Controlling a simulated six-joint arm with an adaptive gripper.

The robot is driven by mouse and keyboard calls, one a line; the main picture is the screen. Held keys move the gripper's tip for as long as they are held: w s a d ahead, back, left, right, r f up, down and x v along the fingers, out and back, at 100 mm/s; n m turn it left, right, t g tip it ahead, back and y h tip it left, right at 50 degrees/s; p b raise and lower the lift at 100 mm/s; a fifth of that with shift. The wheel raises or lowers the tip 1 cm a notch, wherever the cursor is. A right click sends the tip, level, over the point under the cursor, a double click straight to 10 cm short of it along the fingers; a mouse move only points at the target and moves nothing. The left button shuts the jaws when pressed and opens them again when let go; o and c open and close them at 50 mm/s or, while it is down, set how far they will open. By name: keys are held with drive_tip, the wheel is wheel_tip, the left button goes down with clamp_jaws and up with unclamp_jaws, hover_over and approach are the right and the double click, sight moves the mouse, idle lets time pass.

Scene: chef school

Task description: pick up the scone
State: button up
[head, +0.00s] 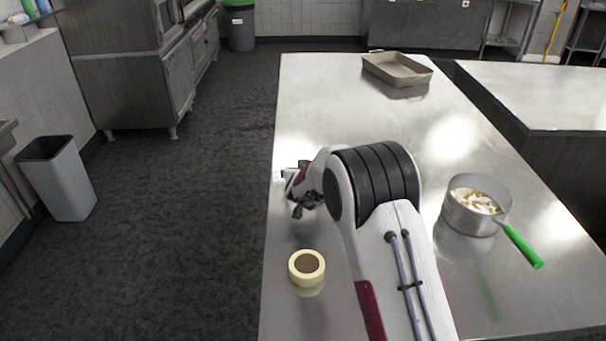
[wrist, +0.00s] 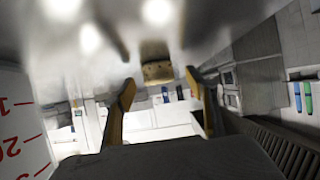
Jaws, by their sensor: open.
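A small tan, dark-specked lump that looks like the scone (wrist: 157,72) shows in the wrist view. It sits against the steel tabletop, which fills the top of that view, and appears between and beyond my fingertips. My gripper (wrist: 160,80) is open, with one finger on each side of the picture and nothing between them that I can see held. In the head view my gripper (head: 300,190) is low over the table's left edge, partly behind my arm. I cannot make out the scone in the head view.
A cream roll with a brown centre (head: 307,280) lies near the table's left edge. A pot (head: 470,222) with a green handle stands right of my arm. A baking tray (head: 397,75) lies at the far end. A white container with red marks (wrist: 22,125) is close in the wrist view.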

drive_tip(key=shift+w+f, duration=0.25)
drive_tip(key=shift+w, duration=0.15)
drive_tip(key=c, duration=1.2)
